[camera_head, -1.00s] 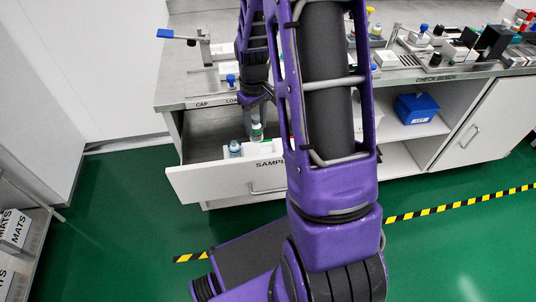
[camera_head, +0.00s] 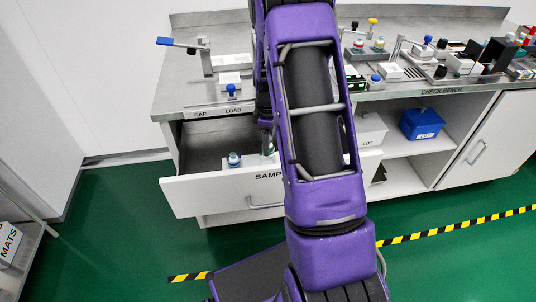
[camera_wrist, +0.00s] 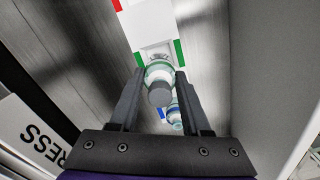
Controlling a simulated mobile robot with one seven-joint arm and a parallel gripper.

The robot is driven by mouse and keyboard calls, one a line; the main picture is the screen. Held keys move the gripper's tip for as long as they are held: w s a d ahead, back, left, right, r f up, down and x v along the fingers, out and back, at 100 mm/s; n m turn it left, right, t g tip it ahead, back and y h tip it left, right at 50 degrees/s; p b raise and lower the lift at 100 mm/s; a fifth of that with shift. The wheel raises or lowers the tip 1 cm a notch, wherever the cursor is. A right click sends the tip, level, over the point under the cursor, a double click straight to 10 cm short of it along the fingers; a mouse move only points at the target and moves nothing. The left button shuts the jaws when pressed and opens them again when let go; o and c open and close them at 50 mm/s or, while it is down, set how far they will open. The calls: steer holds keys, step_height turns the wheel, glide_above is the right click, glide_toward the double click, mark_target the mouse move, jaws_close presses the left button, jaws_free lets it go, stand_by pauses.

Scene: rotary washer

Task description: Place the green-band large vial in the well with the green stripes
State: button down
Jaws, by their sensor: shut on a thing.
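In the wrist view my gripper (camera_wrist: 160,74) is shut on the green-band large vial (camera_wrist: 158,76), a clear vial with a green band and a grey end facing the camera. The well with the green stripes (camera_wrist: 179,53) lies in a white holder just beyond the vial, a stripe on each side of its recess. I cannot tell whether the vial's far end is in the well. In the head view my arm hides most of the gripper and vial at the open drawer (camera_head: 222,195).
A blue-marked vial (camera_wrist: 175,114) stands near the held one; a blue-topped vial (camera_head: 234,159) shows in the drawer in the head view. A red mark (camera_wrist: 117,5) is farther along the holder. Drawer walls flank the gripper closely. The bench top (camera_head: 190,92) overhangs the drawer's back.

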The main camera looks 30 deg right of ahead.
steer(key=shift+f, duration=1.9)
steer(key=shift+b, duration=0.3)
steer(key=shift+f, duration=0.2)
steer(key=shift+c, duration=1.8)
jaws_free()
steer(key=shift+r, duration=0.1)
step_height(320, 180, up, 12)
steer(key=shift+r+p, duration=0.1)
steer(key=shift+p, duration=0.85)
